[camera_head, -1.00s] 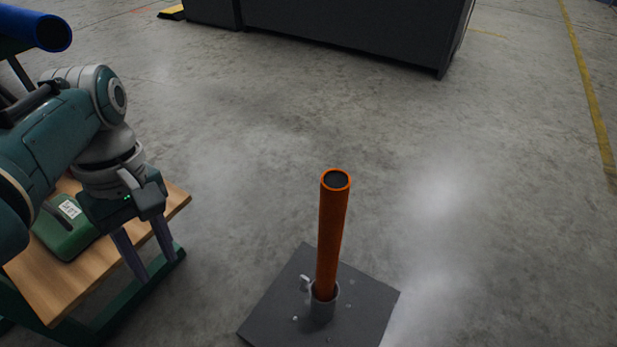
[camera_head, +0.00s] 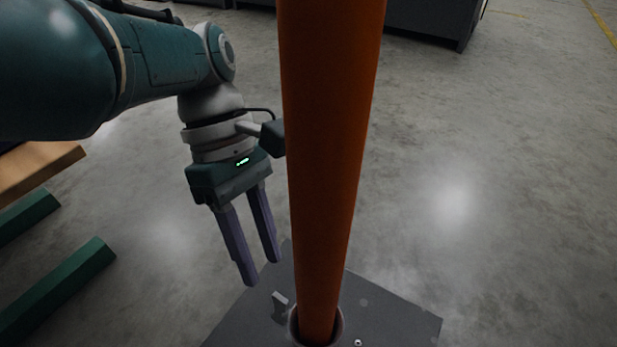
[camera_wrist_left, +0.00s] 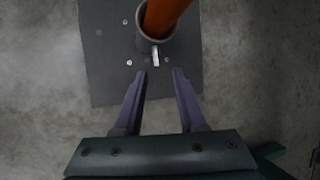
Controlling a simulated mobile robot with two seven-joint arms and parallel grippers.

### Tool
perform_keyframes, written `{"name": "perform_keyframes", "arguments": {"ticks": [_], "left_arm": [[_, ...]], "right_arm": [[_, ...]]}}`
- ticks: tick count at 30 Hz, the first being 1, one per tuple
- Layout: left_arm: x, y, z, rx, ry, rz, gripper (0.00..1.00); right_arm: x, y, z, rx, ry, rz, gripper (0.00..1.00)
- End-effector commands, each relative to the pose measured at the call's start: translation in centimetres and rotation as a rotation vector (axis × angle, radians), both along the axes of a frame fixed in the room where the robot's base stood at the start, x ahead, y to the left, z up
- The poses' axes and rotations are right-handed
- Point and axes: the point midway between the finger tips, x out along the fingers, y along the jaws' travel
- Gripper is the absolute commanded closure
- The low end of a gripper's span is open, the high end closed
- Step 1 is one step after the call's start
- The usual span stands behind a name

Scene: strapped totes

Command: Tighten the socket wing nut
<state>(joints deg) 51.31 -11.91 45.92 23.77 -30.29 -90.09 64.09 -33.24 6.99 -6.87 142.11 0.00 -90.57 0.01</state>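The orange pole (camera_head: 330,150) stands upright in a grey socket (camera_head: 337,322) on a dark base plate (camera_head: 390,310). The socket wing nut (camera_head: 281,307) sticks out from the socket's left side. In the left wrist view the wing nut (camera_wrist_left: 155,56) points toward my fingers, just beyond the fingertips. My left gripper (camera_head: 261,275) hangs to the left of the pole, fingers pointing down, above and behind the wing nut. It also shows in the left wrist view (camera_wrist_left: 160,72), open and empty, apart from the nut. My right gripper is not in view.
A wooden bench top (camera_head: 35,172) and green frame bars (camera_head: 60,285) stand at the left. A dark cabinet (camera_head: 425,22) is at the back. Bolt heads (camera_wrist_left: 129,63) sit on the plate. The concrete floor at the right is clear.

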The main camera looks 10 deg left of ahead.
Motion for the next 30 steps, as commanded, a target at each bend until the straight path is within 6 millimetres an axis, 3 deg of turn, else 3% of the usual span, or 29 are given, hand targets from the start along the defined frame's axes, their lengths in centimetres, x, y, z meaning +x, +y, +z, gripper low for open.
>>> {"name": "perform_keyframes", "arguments": {"ticks": [6, 12, 24, 30], "left_arm": [[-1.5, -1.2, -4.3, -0.001, 0.0, 0.0, 0.6], [-2.5, -2.1, -6.8, 0.0, -0.002, 0.001, 0.6], [-2.8, -2.4, -7.4, 0.0, -0.003, 0.0, 0.6], [-2.8, -2.3, -7.4, 0.0, -0.003, 0.0, 0.81]], "right_arm": [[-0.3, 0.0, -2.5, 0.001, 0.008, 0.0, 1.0], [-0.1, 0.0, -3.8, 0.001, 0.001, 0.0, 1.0], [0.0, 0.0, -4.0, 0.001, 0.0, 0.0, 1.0], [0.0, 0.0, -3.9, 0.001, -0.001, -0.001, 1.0]]}}
